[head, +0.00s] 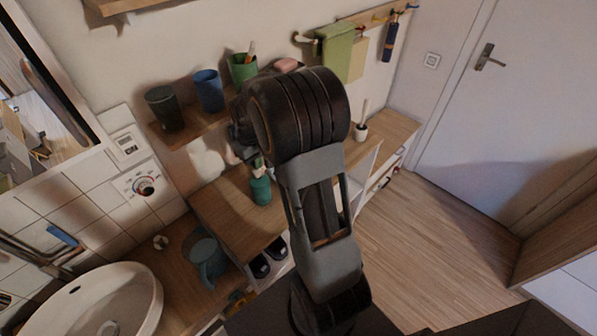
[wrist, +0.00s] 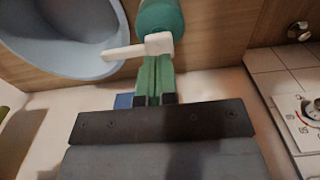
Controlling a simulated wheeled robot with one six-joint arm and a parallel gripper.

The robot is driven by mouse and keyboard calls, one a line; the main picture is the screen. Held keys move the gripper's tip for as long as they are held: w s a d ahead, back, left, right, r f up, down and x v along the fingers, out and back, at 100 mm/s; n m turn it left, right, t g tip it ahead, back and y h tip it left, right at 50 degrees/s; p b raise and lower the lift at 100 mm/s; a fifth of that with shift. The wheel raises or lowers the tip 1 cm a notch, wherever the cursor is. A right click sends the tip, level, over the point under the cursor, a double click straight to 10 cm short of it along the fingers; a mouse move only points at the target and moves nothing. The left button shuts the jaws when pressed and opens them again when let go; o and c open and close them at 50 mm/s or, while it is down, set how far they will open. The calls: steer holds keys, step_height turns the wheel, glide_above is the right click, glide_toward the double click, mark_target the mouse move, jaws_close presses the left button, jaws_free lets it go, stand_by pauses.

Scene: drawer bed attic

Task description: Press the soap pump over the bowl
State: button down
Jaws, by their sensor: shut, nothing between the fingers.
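The teal soap bottle (head: 261,191) stands on the wooden counter in the head view, just below my gripper (head: 259,164). In the wrist view the bottle (wrist: 164,16) is at the top, with its white pump head (wrist: 155,45) and spout pointing left over the rim of a pale blue bowl (wrist: 62,68). My gripper's green fingers (wrist: 155,60) are shut and empty, their tips at the pump head; I cannot tell whether they touch it. The bowl is hidden behind my arm in the head view.
A teal jug (head: 207,262) stands on the lower counter beside a white sink (head: 140,312). A wall shelf (head: 185,135) with a dark cup (head: 164,108), a blue cup (head: 208,91) and a green cup (head: 242,68) is close to my arm. The wooden floor at right is clear.

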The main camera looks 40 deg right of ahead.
steer(key=shift+f+b, duration=1.2)
steer(key=shift+f, duration=0.5)
steer(key=shift+r, duration=0.2)
steer(key=shift+r+p, duration=1.4)
steer(key=shift+r, duration=0.3)
steer(key=shift+f, duration=0.25)
steer(key=shift+f+b, duration=1.3)
steer(key=shift+f, duration=0.25)
steer(key=shift+r, duration=0.15)
steer(key=shift+r+p, duration=1.35)
steer(key=shift+r, duration=0.3)
